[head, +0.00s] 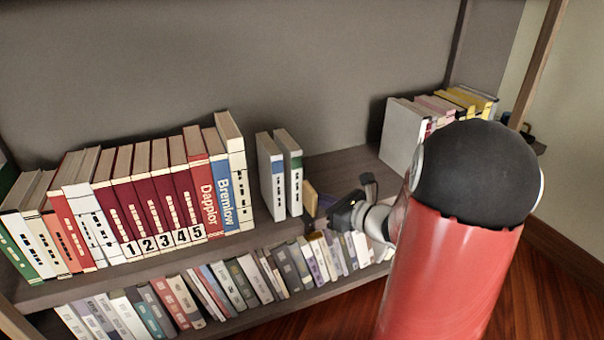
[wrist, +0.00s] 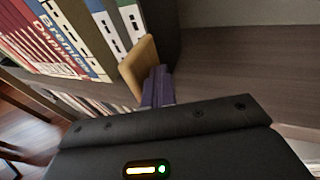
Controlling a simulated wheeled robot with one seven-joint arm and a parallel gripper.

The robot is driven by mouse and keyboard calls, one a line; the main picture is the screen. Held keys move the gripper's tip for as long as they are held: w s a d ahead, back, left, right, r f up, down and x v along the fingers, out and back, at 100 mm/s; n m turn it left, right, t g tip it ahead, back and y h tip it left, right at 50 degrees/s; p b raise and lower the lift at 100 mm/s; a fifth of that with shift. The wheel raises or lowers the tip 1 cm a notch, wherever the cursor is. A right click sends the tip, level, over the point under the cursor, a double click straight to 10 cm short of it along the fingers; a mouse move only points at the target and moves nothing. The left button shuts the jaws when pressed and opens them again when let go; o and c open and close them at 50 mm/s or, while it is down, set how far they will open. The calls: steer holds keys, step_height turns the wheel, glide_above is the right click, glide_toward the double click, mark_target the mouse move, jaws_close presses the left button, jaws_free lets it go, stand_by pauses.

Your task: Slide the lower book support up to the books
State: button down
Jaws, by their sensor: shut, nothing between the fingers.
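A tan upright plate (head: 311,198), which looks like the book support, stands on the upper of the two shelf boards in view, just right of two white books, one with a blue band (head: 271,176) and one with a green band (head: 292,172). In the wrist view the tan plate (wrist: 141,68) is tilted in the picture, close to the green-banded book (wrist: 130,20); I cannot tell whether they touch. My gripper (head: 324,208) is shut and empty. Its purple fingers (wrist: 158,88) are at the plate's right side, close to or against it. The plate's base is hidden.
A long row of books (head: 150,190) stands to the left, with a gap before the two white books. More books fill the board below (head: 230,285). Another group (head: 440,112) stands far right. The shelf board (head: 345,165) right of the plate is bare.

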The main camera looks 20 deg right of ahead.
mark_target(316, 205)
steer(key=shift+a, duration=0.85)
steer(key=shift+a+b, duration=0.95)
steer(key=shift+a, duration=1.85)
steer(key=shift+d+p, duration=0.3)
steer(key=shift+d, duration=1.8)
